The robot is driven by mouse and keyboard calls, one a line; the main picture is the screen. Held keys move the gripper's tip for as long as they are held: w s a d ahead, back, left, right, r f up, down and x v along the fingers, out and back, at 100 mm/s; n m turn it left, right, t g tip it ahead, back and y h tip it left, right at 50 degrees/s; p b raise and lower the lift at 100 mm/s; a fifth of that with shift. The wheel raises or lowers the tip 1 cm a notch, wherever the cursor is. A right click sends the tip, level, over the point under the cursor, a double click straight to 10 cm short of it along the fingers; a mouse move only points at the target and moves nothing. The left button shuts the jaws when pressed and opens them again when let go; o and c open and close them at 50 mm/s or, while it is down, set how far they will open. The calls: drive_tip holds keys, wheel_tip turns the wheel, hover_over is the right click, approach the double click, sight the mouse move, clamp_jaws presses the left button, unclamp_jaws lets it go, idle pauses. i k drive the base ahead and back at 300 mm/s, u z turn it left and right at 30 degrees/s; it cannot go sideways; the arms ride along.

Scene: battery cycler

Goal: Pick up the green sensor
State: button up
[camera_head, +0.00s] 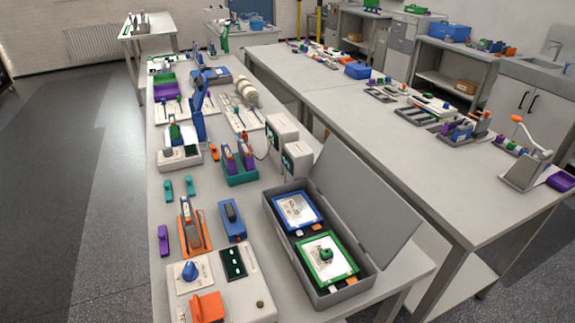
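No label marks the green sensor, and I cannot tell for certain which green item it is. Two small teal-green pieces, a left one (168,190) and a right one (190,186), lie apart on the near left of the bench. A flat panel with a green frame and a green knob (326,254) lies in the near end of the open grey case (274,228). My gripper is not in view, so its state does not show.
The near bench (160,290) also holds a blue-framed panel (297,211) in the case, an orange stand (194,230), a blue block (232,219), a purple piece (163,239) and a white control box (238,296). The grey floor (70,180) at left is clear.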

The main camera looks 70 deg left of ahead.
sight(327, 254)
drive_tip(key=u, duration=0.05)
drive_tip(key=k, duration=2.2)
drive_tip(key=u, duration=1.5)
drive_tip(key=i, duration=1)
